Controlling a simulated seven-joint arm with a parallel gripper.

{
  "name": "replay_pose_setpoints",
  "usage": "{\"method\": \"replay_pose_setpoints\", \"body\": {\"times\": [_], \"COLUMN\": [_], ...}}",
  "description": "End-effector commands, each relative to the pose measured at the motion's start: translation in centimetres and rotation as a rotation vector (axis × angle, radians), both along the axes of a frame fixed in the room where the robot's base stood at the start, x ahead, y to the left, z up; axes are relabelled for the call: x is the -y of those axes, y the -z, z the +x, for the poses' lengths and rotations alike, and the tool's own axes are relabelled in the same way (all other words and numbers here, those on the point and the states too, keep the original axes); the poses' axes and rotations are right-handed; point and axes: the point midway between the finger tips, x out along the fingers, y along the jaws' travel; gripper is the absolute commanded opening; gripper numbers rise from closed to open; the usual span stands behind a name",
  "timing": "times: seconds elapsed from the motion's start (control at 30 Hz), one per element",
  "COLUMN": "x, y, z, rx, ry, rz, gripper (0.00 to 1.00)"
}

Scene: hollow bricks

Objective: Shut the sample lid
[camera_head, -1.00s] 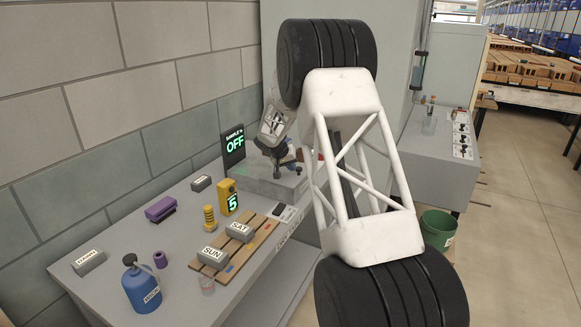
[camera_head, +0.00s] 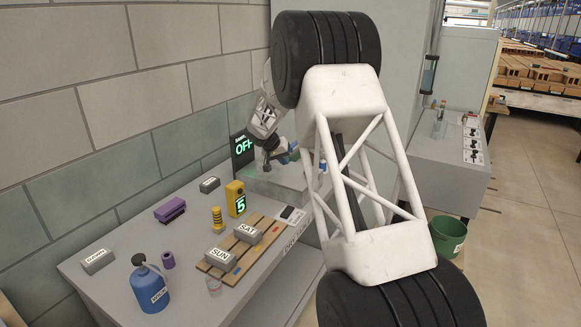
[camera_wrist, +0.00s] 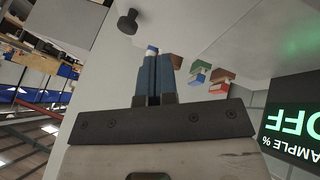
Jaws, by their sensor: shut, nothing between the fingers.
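My gripper (camera_head: 285,155) is over the grey sample box (camera_head: 268,190) at the back of the bench, largely hidden by my arm. In the wrist view its blue fingers (camera_wrist: 154,75) are together and empty. A black knob (camera_wrist: 128,22) shows beyond and left of the fingertips, apart from them, near a pale surface (camera_wrist: 215,25) that may be the lid. I cannot tell the lid's angle. Several red, green and brown blocks (camera_wrist: 198,76) show right of the fingers. The black sample display (camera_head: 243,149) reads OFF and also shows in the wrist view (camera_wrist: 290,125).
A yellow device reading 5 (camera_head: 236,198), a wooden pallet (camera_head: 262,240) with grey SUN and SAT blocks, a purple object (camera_head: 170,210) and a blue bottle (camera_head: 148,290) stand on the bench (camera_head: 120,265). A wall is behind. A green bucket (camera_head: 447,235) is at right.

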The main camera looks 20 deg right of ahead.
Motion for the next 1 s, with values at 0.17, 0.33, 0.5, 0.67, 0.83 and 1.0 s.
{"method": "replay_pose_setpoints", "body": {"times": [0.17,0.33,0.5,0.67,0.83,1.0], "x": [-1.4,-2.1,-2.3,-2.4,-2.3,-2.4], "y": [-2.1,-3.3,-3.7,-3.7,-3.7,-4.2], "z": [-0.5,-0.8,-0.9,-0.9,-0.9,-1.6], "rx": [0.002,0.002,0.002,0.002,0.002,-0.001], "ry": [0.000,0.000,0.000,0.000,0.000,-0.003], "rz": [0.001,0.000,0.000,0.001,0.001,0.005], "gripper": [0.00,0.00,0.00,0.00,0.00,0.00]}}
